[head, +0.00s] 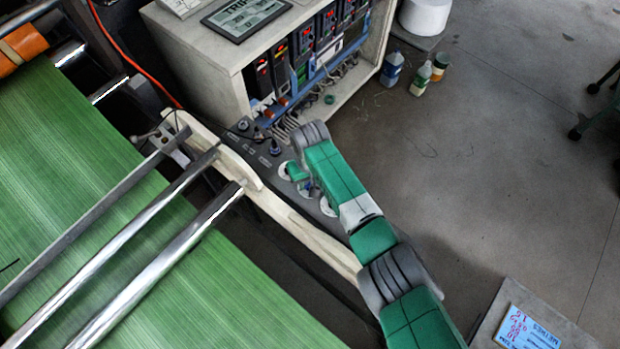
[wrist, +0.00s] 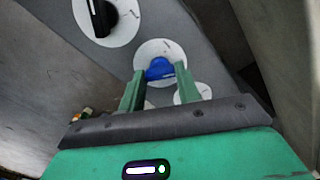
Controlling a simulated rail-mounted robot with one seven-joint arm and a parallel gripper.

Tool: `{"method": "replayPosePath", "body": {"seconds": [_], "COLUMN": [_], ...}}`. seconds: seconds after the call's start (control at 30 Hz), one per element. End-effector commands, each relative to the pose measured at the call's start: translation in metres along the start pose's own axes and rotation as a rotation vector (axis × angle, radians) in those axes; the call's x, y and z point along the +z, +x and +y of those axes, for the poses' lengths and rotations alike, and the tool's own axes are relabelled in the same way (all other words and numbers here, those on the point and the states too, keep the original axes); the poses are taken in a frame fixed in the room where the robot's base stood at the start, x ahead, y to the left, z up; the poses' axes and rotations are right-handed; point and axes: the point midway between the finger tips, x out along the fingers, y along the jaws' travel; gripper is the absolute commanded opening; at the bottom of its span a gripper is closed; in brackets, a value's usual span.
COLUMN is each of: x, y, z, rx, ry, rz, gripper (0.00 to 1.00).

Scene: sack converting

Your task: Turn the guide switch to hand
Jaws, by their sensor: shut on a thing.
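A blue switch knob (wrist: 158,70) stands on a round white dial plate (wrist: 150,47) on the grey control panel. In the wrist view, my gripper (wrist: 160,74) has one green finger on each side of this knob and is shut on it. The dial's lettering is too small to read, so I cannot tell the knob's setting or its name. In the head view, my gripper (head: 298,174) is over the panel (head: 258,158), and my arm partly hides the dials there.
A black knob (wrist: 104,17) on a white plate sits close by at upper left in the wrist view. Another white plate (wrist: 194,92) shows beside the right finger. A cabinet (head: 215,60) stands behind the panel; rollers (head: 130,235) and green web lie left. Bottles (head: 420,78) stand on the floor.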

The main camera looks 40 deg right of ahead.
Motion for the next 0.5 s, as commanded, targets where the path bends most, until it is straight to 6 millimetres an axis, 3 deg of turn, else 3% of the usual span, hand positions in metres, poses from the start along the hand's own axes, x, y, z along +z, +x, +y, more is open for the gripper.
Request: {"method": "replayPosePath", "body": {"seconds": [0.27, 0.5], "x": [0.0000, -0.0004], "y": [-0.0007, -0.0013], "z": [-0.0006, -0.0008], "rx": [0.000, -0.001], "ry": [-0.094, -0.292], "rz": [0.000, 0.001], "gripper": [0.10, 0.10]}}
